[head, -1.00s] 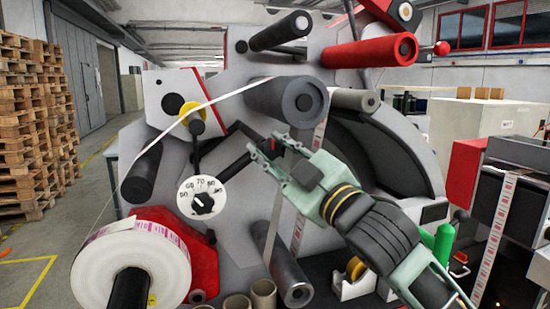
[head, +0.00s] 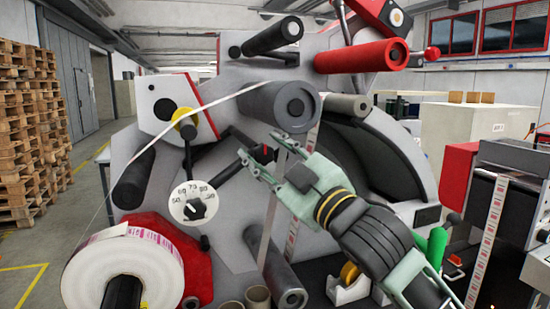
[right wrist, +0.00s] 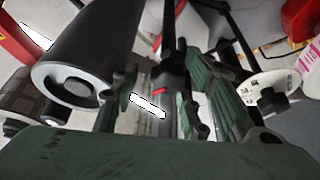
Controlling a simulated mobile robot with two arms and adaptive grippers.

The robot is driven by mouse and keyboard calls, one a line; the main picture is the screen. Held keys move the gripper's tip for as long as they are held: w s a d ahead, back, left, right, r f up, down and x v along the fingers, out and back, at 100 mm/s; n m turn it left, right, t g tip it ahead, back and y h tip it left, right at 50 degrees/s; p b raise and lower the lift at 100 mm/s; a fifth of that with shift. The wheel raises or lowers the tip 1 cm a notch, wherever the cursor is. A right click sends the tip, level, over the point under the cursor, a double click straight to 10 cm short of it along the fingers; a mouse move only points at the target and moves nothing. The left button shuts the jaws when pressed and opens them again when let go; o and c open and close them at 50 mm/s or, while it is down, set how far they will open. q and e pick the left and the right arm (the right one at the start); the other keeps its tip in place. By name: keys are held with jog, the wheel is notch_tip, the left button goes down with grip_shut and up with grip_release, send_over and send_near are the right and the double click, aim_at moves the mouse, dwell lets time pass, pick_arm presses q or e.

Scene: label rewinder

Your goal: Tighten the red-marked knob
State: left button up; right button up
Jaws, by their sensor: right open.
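The red-marked knob (head: 264,153) is a small dark piece with a red mark, on a black arm on the front of the label rewinder (head: 222,235). My right gripper (head: 260,147) is open, with its green fingers around the knob's place and the red mark showing between them. In the right wrist view, the red mark (right wrist: 158,91) shows on a dark part between the spread fingers of the gripper (right wrist: 165,85). The fingers hide part of the knob, and I cannot tell whether they touch it. My left gripper is not in view.
A dark grey roller (head: 282,104) is just above the gripper. A white numbered dial (head: 192,203) is to its lower left, and a label roll (head: 125,262) is farther left. A metal roller (head: 286,280) is below. A red roller (head: 361,56) sticks out at upper right.

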jog(key=v, duration=1.2)
jog(key=shift+w+d+f, duration=0.1)
jog(key=shift+w+f, duration=0.05)
